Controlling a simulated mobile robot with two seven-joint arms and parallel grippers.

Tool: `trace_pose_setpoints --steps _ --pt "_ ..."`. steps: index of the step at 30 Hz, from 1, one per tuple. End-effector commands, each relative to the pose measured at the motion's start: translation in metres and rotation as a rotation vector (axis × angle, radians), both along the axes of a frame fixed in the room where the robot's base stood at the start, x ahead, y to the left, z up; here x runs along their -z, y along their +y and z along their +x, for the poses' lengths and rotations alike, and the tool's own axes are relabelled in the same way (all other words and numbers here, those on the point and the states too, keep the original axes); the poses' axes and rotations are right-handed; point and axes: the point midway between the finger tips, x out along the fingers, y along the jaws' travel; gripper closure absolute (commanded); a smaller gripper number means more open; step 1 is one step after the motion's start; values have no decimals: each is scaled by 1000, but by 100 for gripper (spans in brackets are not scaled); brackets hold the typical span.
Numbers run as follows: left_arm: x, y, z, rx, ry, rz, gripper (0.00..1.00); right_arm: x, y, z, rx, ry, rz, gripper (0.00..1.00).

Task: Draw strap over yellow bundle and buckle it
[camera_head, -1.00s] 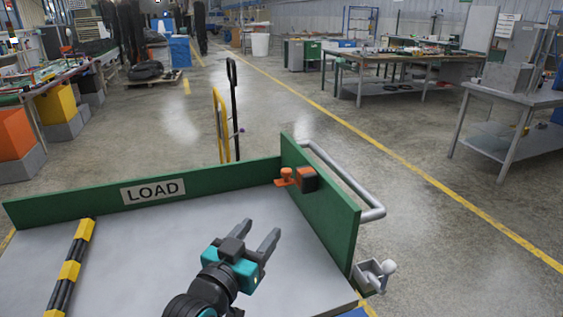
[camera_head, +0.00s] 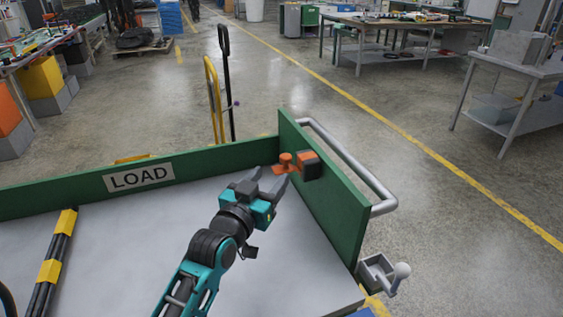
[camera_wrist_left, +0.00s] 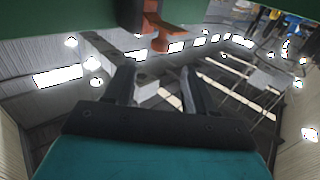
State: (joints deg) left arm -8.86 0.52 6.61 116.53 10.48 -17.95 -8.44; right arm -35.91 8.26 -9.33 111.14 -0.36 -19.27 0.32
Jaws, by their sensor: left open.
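The bundle (camera_head: 50,268) is a set of black hoses with yellow bands, lying on the grey cart bed at the left. An orange strap end with a round knob (camera_head: 286,162) juts from a black block (camera_head: 309,164) on the inside of the green right-hand board. My left gripper (camera_head: 269,176) is open, with its fingertips close to the orange piece. In the left wrist view, the orange piece (camera_wrist_left: 158,32) appears beyond the tips of the open fingers (camera_wrist_left: 155,78), with nothing between them. My right gripper is not in view.
The cart has a green back board with a LOAD sign (camera_head: 138,177) and a green right board (camera_head: 325,205). A metal handle (camera_head: 352,165) is outside the right board. The middle of the bed (camera_head: 130,262) is clear.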

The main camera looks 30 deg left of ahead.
Motion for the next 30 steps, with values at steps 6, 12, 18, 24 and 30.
trace_pose_setpoints --steps 6,12,18,24,30 --pt "0 2 39 0 -1 1 45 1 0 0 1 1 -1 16" --pt "0 4 62 1 -1 1 45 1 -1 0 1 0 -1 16" --pt "0 4 70 1 0 1 45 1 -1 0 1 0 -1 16" --pt "0 4 71 1 0 1 45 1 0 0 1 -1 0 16" --pt "0 4 70 1 0 1 61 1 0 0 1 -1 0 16"
